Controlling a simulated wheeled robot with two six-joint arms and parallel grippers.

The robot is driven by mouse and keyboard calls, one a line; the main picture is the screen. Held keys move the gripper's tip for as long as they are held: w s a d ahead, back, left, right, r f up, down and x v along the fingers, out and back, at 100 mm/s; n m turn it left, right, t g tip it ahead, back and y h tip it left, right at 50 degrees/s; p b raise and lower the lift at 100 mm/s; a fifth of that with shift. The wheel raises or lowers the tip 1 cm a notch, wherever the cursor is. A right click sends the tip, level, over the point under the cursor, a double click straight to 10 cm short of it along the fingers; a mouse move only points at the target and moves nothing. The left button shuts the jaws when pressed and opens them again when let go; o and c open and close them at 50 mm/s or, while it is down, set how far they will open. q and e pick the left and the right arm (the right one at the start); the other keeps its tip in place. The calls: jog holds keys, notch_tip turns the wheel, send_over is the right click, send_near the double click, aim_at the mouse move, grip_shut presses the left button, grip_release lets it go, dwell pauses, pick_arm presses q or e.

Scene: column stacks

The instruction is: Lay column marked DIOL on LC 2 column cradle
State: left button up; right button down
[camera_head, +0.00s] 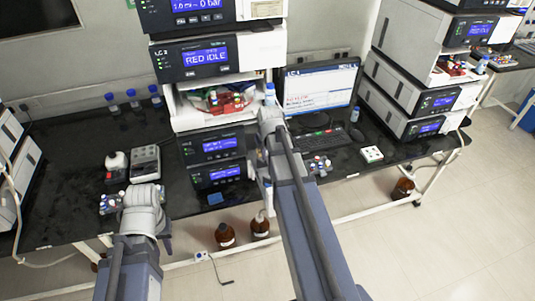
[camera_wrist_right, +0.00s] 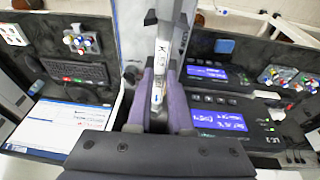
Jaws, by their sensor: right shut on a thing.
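In the right wrist view my right gripper (camera_wrist_right: 160,110) is shut on a slim metal column (camera_wrist_right: 159,62) with a white label. The label runs lengthwise and is too small and turned to read surely, so I cannot confirm DIOL. In the head view my right gripper (camera_head: 268,108) is at the right side of the middle instrument stack (camera_head: 196,60), its fingers mostly hidden by its own arm. I cannot pick out the column cradle. My left gripper (camera_head: 143,193) is low over the bench's left part, fingers hidden.
An open bay (camera_head: 215,103) in the stack holds coloured caps. A monitor (camera_head: 322,88) and keyboard (camera_head: 318,138) stand to its right, then another instrument stack (camera_head: 410,95). Blue-capped bottles (camera_head: 134,100) stand at back left. Brown bottles (camera_head: 225,236) are below the bench.

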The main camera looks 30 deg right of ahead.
jog(key=b, duration=0.5)
send_over(267, 176)
jog(key=shift+s+f, duration=0.15)
jog(key=shift+f, duration=2.6)
jog(key=c, duration=0.7)
grip_release()
jog(key=shift+c, duration=0.2)
jog(key=shift+r, duration=0.1)
jog(key=p+v, duration=0.7)
jog(key=shift+s+r+p, duration=0.1)
jog(key=shift+r+p, duration=0.3)
